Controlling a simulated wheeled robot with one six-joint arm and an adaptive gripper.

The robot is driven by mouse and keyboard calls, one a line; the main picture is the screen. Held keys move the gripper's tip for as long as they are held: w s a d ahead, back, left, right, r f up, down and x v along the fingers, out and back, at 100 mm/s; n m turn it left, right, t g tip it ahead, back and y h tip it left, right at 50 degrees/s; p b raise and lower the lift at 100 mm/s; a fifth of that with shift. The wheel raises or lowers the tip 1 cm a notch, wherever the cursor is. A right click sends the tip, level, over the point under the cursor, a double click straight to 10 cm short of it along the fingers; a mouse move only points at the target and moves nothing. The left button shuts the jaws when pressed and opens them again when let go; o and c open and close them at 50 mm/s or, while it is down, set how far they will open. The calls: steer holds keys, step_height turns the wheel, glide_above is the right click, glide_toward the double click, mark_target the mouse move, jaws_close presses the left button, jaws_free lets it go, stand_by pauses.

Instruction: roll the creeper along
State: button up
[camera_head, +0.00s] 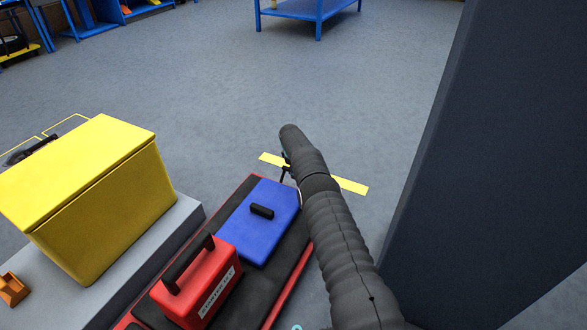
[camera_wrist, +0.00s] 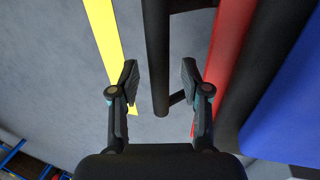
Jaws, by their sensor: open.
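The creeper has a red frame and a black pad (camera_head: 287,265), lying low on the floor at lower middle in the head view. Its red edge (camera_wrist: 230,50) and black pad (camera_wrist: 265,65) show at right in the wrist view. A dark handle bar (camera_wrist: 156,60) stands off that edge on short brackets. My gripper (camera_wrist: 159,85) is open, with one finger on each side of the bar in the picture. I see no finger closed on it; how deep the bar sits between them is unclear. In the head view my arm mostly hides my gripper (camera_head: 286,170) at the creeper's far end.
A blue case (camera_head: 245,225) and a red toolbox (camera_head: 205,285) ride on the creeper. A yellow box (camera_head: 100,200) stands on a grey platform (camera_head: 190,215) at left. A yellow floor stripe (camera_head: 350,185) crosses beyond. A dark pillar (camera_head: 490,170) blocks the right; open floor lies ahead.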

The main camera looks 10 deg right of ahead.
steer(key=v, duration=1.2)
